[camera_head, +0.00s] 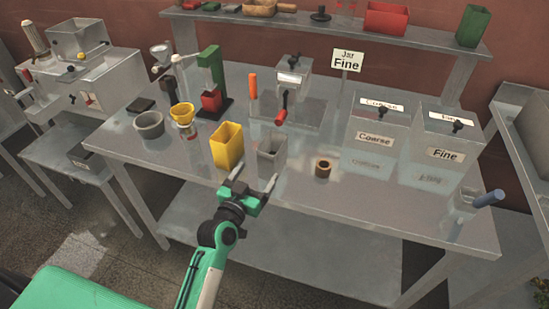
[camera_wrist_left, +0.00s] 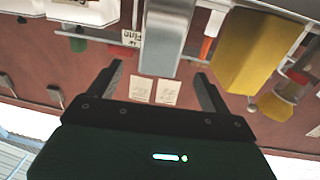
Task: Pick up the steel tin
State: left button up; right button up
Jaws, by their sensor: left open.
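The steel tin (camera_head: 271,150) is a grey, open-topped square tin. It stands upright near the front edge of the table (camera_head: 400,218), just right of a yellow tin (camera_head: 227,146). My left gripper (camera_head: 255,177) is open and empty, in front of the steel tin, with its fingers pointing toward it. In the left wrist view, which looks upside down, the steel tin (camera_wrist_left: 163,38) shows ahead between the two fingers, apart from them. The yellow tin (camera_wrist_left: 250,50) is to its right there. My right gripper is not in view.
A small brown ring-shaped jar (camera_head: 323,168) stands right of the steel tin. The Coarse bin (camera_head: 375,141) and Fine bin (camera_head: 446,154) are farther right. A grey bowl (camera_head: 149,125) and yellow funnel (camera_head: 183,115) stand left. A device with a red handle (camera_head: 281,115) is behind.

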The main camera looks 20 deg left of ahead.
aim_at(265, 161)
pick_arm(q)
jog(key=w, duration=0.3)
jog(key=w+p, duration=0.1)
jog(key=w, duration=0.1)
jog(key=shift+w+d, duration=0.3)
jog(key=shift+d, duration=0.05)
jog(key=shift+w, duration=0.35)
jog(key=shift+w+d+f+p, duration=0.15)
jog(key=shift+w+p, duration=0.3)
jog(key=shift+w, duration=0.85)
jog(key=shift+w+d+f+p, duration=0.15)
jog(key=shift+w+p, duration=0.3)
jog(key=shift+w, duration=0.8)
jog(key=shift+d+r, duration=0.1)
jog(key=shift+r, duration=0.05)
jog(key=c, duration=1.1)
jog(key=shift+c, duration=0.3)
jog(key=shift+r, duration=0.1)
